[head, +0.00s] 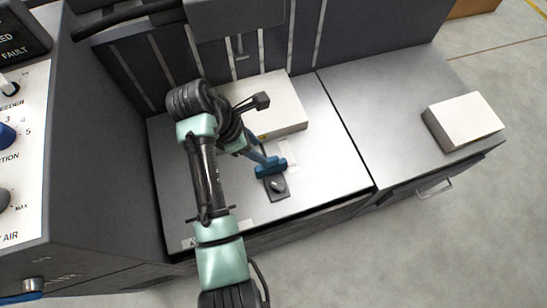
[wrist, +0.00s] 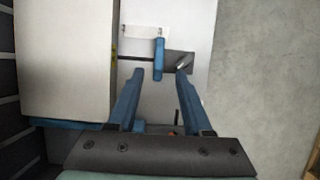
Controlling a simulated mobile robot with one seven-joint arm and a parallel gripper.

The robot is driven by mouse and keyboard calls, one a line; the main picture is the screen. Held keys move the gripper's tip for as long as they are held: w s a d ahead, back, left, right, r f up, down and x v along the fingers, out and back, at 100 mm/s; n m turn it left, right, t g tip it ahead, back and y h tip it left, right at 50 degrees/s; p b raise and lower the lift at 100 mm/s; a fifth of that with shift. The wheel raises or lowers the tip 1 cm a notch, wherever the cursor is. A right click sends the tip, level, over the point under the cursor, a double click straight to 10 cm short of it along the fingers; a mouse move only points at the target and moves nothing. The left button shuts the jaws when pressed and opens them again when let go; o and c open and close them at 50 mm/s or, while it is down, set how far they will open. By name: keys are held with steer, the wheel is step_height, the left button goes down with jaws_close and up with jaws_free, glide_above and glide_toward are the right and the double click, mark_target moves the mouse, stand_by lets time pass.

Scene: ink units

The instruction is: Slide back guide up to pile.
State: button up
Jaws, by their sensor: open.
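The back guide (head: 277,189) is a dark plate with a silver lever, a blue upright bar and a pale plate, on the grey feed table behind the white pile (head: 282,112). In the wrist view, the guide's blue bar (wrist: 158,60) appears between the fingertips, with the pile (wrist: 65,60) at left. A narrow gap shows between the pile's edge and the blue bar. My gripper (wrist: 159,72) is open, its blue fingers apart on either side of the bar; whether they touch it I cannot tell. In the head view my arm hides part of the pile.
A second white pile (head: 465,121) lies on the side table (head: 380,90) at right. A dark upright wall with slots rises behind the pile. The feed table right of the guide is clear.

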mark_target(271, 159)
steer(key=b+x, duration=0.3)
steer(key=x, duration=0.6)
steer(key=shift+f, duration=0.1)
jaws_close()
stand_by(1.1)
